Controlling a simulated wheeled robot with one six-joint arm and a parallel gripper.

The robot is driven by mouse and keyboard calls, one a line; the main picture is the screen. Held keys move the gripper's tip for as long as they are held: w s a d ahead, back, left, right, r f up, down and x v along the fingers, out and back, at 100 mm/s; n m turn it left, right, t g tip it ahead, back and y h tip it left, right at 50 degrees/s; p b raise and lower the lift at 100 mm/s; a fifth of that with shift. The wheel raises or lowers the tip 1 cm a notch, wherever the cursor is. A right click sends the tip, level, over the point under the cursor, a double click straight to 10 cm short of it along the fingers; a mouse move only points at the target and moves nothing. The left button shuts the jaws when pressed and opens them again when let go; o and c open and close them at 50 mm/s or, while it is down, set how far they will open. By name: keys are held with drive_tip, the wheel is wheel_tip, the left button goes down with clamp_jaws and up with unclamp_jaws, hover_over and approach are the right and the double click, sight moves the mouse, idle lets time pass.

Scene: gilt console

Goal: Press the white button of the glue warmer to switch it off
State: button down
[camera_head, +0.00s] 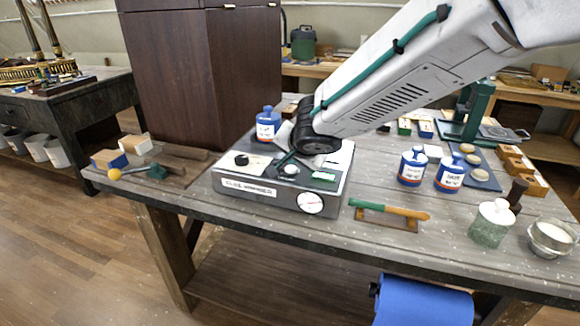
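The glue warmer (227,184) is a low grey box with a white top, standing near the table's front edge. Its front has a label and a round white gauge (310,202). On its top are a black knob (241,160) at the left, a small round whitish button (290,170) near the middle and a green patch (325,176) at the right. My gripper (286,160) points down over the warmer's top, its dark tip close to the whitish button. I cannot tell whether it touches. My wrist hides the back of the warmer, and the fingers are too small to read.
A blue-and-white bottle (267,127) stands behind the warmer. Two similar bottles (412,168) stand to the right. A green-handled tool (375,207) lies on a wooden rest to the right. A mallet-like tool (140,172) lies left. A dark cabinet (195,80) rises behind.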

sight(292, 170)
drive_tip(key=shift+f, duration=0.4)
idle(0.3)
drive_tip(key=shift+r, duration=0.9)
drive_tip(key=shift+r, duration=3)
